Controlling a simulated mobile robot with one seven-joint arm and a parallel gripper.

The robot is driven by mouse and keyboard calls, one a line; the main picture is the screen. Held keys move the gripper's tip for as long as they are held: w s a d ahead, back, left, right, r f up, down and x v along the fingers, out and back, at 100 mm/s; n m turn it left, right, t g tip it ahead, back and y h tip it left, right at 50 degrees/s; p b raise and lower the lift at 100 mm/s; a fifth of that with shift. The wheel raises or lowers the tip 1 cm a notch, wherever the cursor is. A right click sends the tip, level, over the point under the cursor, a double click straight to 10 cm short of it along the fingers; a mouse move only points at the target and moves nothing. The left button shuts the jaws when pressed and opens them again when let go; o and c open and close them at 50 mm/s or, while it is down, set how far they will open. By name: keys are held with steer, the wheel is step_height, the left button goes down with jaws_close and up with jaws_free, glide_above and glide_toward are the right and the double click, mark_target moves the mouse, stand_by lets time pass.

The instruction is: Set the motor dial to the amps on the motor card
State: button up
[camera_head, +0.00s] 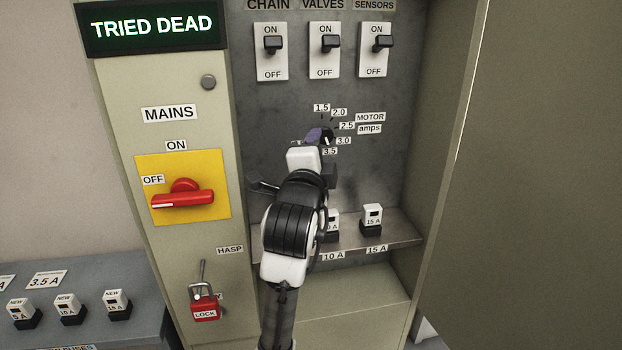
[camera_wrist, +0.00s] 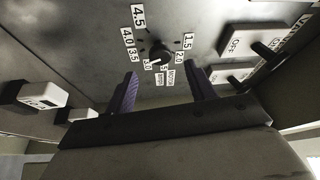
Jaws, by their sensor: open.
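The motor dial (camera_head: 327,136) is a small black knob on the grey panel, partly hidden by my gripper in the head view. In the wrist view the dial (camera_wrist: 160,55) is clear, with labels from 1.5 to 4.5 around it. Its white mark appears to point near 3.0. My gripper (camera_head: 316,135) is open in front of the dial. In the wrist view its purple fingers (camera_wrist: 162,88) stand apart, one to each side below the dial, with nothing between them. A card reading 3.5 A (camera_head: 46,280) lies on the left bench; its small heading is unreadable.
Three switches (camera_head: 324,50) sit above the dial. Fuses (camera_head: 372,218) stand on a shelf below. Left are the red mains handle (camera_head: 182,199) at OFF, a red lock (camera_head: 204,308) and a TRIED DEAD display (camera_head: 152,27). The cabinet side wall (camera_head: 440,150) bounds the right.

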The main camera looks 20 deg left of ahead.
steer(key=b+v, duration=0.1)
steer(key=v, duration=0.6)
steer(key=shift+s, duration=0.25)
